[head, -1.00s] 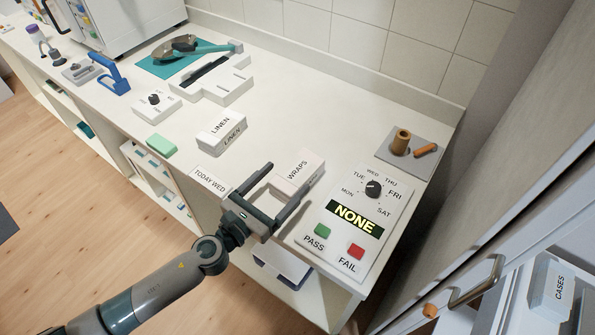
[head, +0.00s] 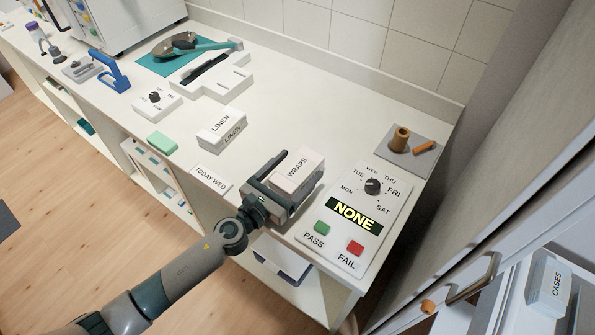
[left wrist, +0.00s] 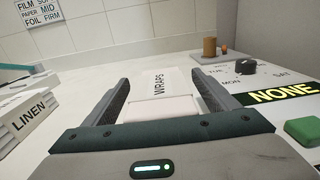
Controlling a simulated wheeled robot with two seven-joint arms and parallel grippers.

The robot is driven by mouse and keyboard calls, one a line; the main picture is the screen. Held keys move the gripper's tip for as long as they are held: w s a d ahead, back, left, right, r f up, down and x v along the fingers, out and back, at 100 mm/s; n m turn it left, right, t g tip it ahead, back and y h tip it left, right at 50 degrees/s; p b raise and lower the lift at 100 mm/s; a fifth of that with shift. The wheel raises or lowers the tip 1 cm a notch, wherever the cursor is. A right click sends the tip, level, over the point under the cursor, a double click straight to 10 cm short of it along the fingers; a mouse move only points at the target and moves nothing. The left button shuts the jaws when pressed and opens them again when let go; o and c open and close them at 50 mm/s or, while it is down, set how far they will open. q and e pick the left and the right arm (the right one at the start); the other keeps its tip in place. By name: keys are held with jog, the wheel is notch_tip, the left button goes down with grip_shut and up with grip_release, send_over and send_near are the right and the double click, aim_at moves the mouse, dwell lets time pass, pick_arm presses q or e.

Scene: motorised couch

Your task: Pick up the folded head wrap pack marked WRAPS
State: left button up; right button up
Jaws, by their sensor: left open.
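The white WRAPS pack (head: 298,171) sits on the counter, left of the day-dial panel. My left gripper (head: 296,173) is open, with its two fingers on either side of the pack. In the left wrist view the pack (left wrist: 163,108) lies between the open fingers (left wrist: 166,92), with some room showing beside it. Whether either finger touches it I cannot tell. The right gripper is not in view.
The panel (head: 352,216) with its NONE display and PASS and FAIL buttons stands close on the right. The LINEN pack (head: 222,126) and TODAY WED card (head: 211,179) lie to the left. A grey tray (head: 411,157) with orange-brown pieces is behind the panel.

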aim_at(299, 167)
pick_arm(q)
jog(key=shift+w+d, duration=0.2)
jog(key=shift+w, duration=0.05)
jog(key=shift+c, duration=0.5)
jog(key=c, duration=1.1)
jog(key=shift+r, duration=0.1)
jog(key=shift+r+p, duration=0.4)
jog(key=shift+r, duration=0.2)
notch_tip(299, 167, up, 4)
jog(key=shift+d+f+p, duration=0.15)
jog(key=shift+f+p, duration=0.1)
jog(key=shift+p, duration=0.55)
jog(key=d+r, duration=0.2)
jog(key=d, duration=0.1)
jog(key=s+d+r, duration=0.1)
jog(key=d+r, duration=0.1)
jog(key=d, duration=0.2)
jog(key=d+r, duration=0.2)
jog(key=d, duration=0.2)
jog(key=shift+s+d, duration=0.15)
jog(key=shift+s, duration=0.1)
